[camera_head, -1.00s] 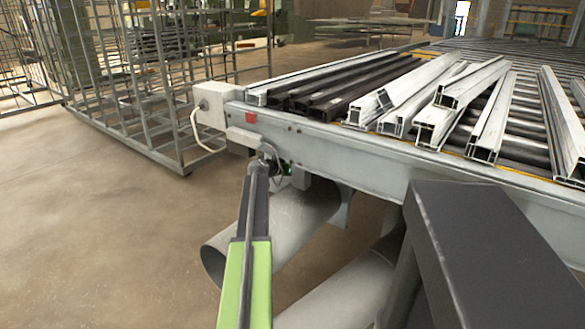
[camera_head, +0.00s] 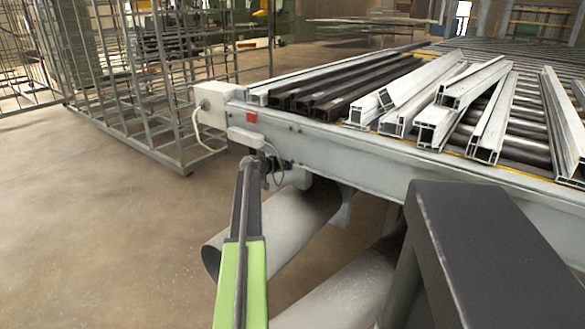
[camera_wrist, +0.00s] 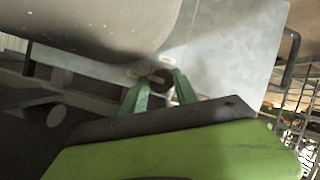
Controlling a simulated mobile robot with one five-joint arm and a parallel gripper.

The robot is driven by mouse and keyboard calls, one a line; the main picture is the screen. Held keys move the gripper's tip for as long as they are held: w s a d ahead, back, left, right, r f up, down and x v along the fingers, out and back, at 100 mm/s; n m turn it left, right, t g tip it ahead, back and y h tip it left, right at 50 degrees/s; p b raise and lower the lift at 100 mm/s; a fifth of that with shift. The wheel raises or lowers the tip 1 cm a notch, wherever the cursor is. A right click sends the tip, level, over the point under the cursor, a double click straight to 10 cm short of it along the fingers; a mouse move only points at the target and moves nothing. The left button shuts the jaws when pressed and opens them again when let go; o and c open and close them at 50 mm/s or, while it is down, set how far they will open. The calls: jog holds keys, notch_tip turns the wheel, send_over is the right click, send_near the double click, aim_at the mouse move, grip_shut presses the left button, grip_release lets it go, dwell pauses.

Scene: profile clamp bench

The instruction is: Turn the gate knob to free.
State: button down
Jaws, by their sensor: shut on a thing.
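In the wrist view, the two green fingers of my gripper (camera_wrist: 158,88) reach up to a small dark round knob (camera_wrist: 161,75) on a pale metal plate. The fingers stand on either side of it and are shut on it, though contact is dim. In the head view, my gripper (camera_head: 276,165) is at the near left corner of the roller table, under its side rail. My arm hides most of the knob there. No marking that tells the knob's setting can be read.
The roller table's rail (camera_head: 360,156) carries dark and silver profiles (camera_head: 440,125). A grey box (camera_head: 215,102) with a red button (camera_head: 251,117) is above my gripper. Large pipes (camera_head: 310,218) lie below. A wire cage (camera_head: 150,90) stands left; the floor between is clear.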

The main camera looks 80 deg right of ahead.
jog(key=shift+s+a, duration=0.1)
jog(key=c, duration=1)
grip_release()
jog(key=p+v, duration=0.6)
jog(key=v, duration=1.1)
jog(key=shift+w+p, duration=0.2)
jog(key=shift+p, duration=0.2)
